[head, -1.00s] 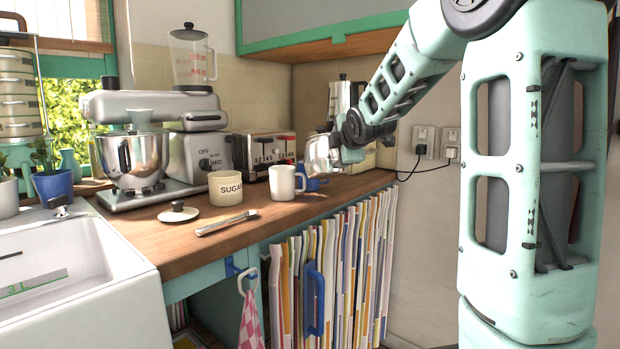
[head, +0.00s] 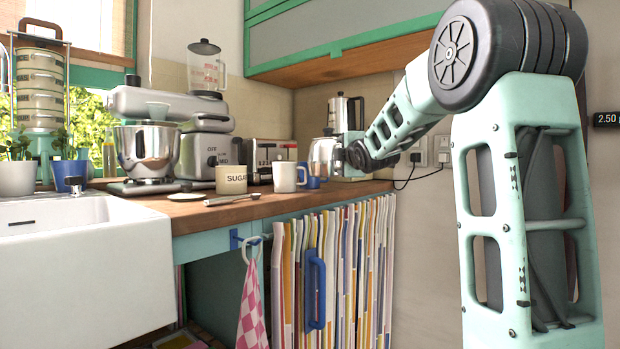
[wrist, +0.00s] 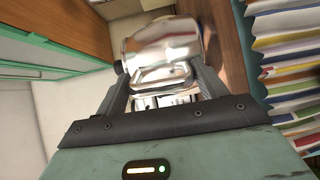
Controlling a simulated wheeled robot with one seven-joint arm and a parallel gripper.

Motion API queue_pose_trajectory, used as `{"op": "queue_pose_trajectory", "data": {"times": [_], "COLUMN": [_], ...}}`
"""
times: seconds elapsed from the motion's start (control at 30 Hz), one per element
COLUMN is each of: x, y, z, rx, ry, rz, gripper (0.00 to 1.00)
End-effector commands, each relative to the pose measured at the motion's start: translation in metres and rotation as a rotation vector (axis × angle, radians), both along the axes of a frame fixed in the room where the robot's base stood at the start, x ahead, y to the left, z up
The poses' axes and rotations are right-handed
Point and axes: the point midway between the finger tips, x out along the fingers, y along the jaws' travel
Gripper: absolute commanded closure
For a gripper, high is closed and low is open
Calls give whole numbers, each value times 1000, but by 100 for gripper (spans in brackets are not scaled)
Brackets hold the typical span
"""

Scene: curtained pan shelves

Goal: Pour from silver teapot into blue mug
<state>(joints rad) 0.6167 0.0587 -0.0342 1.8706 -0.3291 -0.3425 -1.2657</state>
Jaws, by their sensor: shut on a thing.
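The silver teapot (head: 322,153) shows at the right end of the counter, just behind and above the blue mug in the picture. My gripper (head: 343,152) is at its right side, shut on it; the fingertips are partly hidden. In the wrist view the shiny teapot (wrist: 162,45) fills the space ahead of my gripper (wrist: 163,88). The teapot looks about upright in the head view. The blue mug (head: 313,182) stands on the counter, partly hidden by a white mug. I cannot see into it.
The white mug (head: 286,178) stands directly left of the blue mug, with a sugar pot (head: 231,180) further left. A toaster (head: 266,158) is behind them. A tall silver pot (head: 345,112) stands behind the teapot.

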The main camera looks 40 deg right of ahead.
Motion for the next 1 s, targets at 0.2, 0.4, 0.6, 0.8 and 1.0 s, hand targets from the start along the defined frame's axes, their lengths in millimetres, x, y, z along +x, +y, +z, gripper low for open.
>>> {"op": "queue_pose_trajectory", "data": {"times": [0.2,0.4,0.6,0.8,1.0], "x": [1,1,1,1,1], "y": [-3,-3,-3,-3,-3], "z": [0,0,2,16,30], "rx": [-20,-19,-19,-21,-19], "ry": [-43,-42,-42,-42,-42], "rz": [2,2,2,2,3], "gripper": [98,98,98,98,98]}}
